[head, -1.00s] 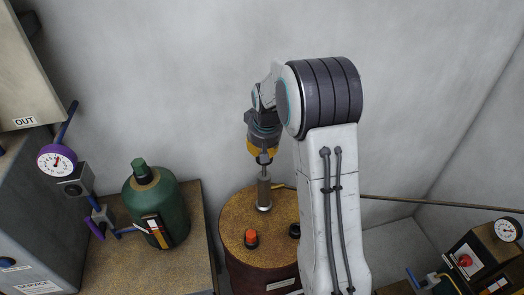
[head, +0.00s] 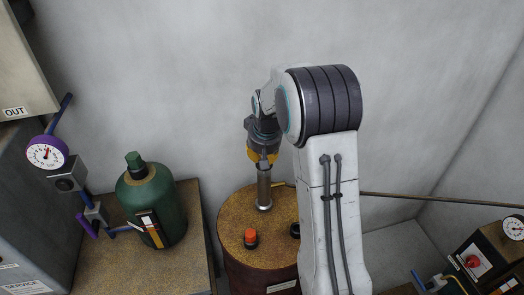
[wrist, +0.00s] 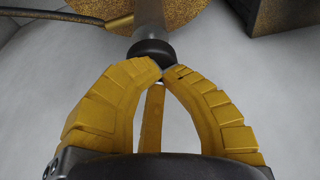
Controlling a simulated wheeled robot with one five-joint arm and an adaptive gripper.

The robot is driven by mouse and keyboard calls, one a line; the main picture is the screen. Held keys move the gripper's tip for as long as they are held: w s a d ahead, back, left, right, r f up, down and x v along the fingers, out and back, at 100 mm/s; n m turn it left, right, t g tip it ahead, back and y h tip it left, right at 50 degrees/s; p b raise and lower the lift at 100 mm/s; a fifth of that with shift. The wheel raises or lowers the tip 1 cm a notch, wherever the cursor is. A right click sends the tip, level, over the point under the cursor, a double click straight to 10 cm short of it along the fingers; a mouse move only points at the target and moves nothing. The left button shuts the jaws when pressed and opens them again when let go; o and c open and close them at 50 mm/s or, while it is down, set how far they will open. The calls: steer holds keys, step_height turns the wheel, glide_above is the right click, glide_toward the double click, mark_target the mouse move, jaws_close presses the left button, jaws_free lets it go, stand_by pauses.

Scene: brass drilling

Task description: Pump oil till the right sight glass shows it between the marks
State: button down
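My gripper (head: 263,159) is over the rust-brown drum (head: 238,205) and points down at the pump (head: 264,190) on its lid. In the wrist view its yellow fingers (wrist: 162,69) are drawn together at the tips. The pump's black knob (wrist: 152,50) is right at the fingertips, wider than the gap between them; it does not sit between the fingers. A green tank (head: 152,205) stands on the speckled bench at left. A narrow plate with dark, white and amber strips (head: 152,229) is on its front, probably a sight glass; its level is too small to read.
A purple dial gauge (head: 47,153) with blue pipework is left of the tank. An orange cap (head: 251,236) is on the drum lid. Another gauge (head: 514,228) and a red button (head: 472,261) are at far right. A rod (head: 430,201) runs along the back wall.

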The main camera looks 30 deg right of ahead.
step_height(320, 180, up, 4)
steer(key=p, duration=0.2)
steer(key=shift+a+r+p, duration=0.1)
steer(key=shift+p, duration=0.3)
steer(key=b+v, duration=0.1)
steer(key=v, duration=0.8)
steer(key=shift+s+r, duration=0.15)
steer(key=shift+s, duration=0.05)
